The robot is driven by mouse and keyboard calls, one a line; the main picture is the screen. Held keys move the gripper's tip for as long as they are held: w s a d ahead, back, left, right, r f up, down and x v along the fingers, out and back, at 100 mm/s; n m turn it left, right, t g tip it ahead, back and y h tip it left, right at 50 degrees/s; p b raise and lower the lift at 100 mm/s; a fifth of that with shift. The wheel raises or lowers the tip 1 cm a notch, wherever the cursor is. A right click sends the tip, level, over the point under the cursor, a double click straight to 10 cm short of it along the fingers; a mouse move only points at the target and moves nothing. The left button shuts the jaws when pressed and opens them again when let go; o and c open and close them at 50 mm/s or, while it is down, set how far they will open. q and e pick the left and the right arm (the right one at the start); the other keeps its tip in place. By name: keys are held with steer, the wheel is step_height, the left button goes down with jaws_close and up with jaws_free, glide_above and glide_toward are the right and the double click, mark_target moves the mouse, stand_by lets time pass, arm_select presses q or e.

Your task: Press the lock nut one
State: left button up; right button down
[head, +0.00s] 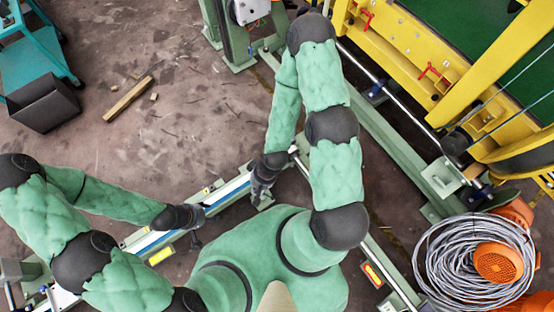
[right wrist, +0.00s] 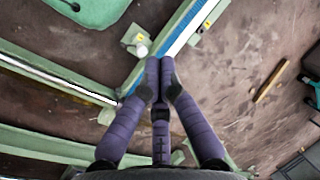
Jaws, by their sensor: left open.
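I cannot pick out the lock nut for certain in either view. My right gripper (head: 262,190) is over the pale green rail with a blue strip (head: 228,191) in the head view. In the right wrist view its purple fingers (right wrist: 160,78) have their tips together beside the same rail, with nothing visible between them. A small pale block with a round white part (right wrist: 137,40) sits left of this rail; I cannot tell whether it is the lock nut. My left gripper (head: 192,222) is open above the rail's lower left stretch; its fingertips are small and dark.
A yellow machine frame (head: 440,75) with a green bed fills the upper right. A coil of grey cable (head: 455,265) with orange parts lies at lower right. A dark bin (head: 45,105) and a wooden stick (head: 128,99) lie at upper left. The brown floor between is mostly clear.

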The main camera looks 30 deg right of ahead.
steer(key=w+d+f+m, duration=0.25)
steer(key=w+f, duration=0.35)
steer(key=f, duration=0.4)
steer(key=w+d+f+m, duration=0.1)
steer(key=d+f+m, duration=0.3)
steer(key=d+f, duration=0.3)
steer(key=w+d+f+m+g+h+b, duration=0.1)
steer(key=d+f+m, duration=0.3)
steer(key=f, duration=1.2)
steer(key=shift+w+d+m, duration=0.25)
steer(key=shift+d+m, duration=0.1)
steer(key=shift+d, duration=1.7)
steer(key=shift+f+b, duration=0.2)
steer(key=shift+b, duration=0.1)
steer(key=s+a+f+b, duration=0.2)
steer(key=a+f+b, duration=0.3)
steer(key=f, duration=0.5)
steer(key=shift+s+a+b, duration=0.2)
steer(key=shift+a+b, duration=0.2)
steer(key=shift+a, duration=0.1)
steer(key=shift+r, duration=0.1)
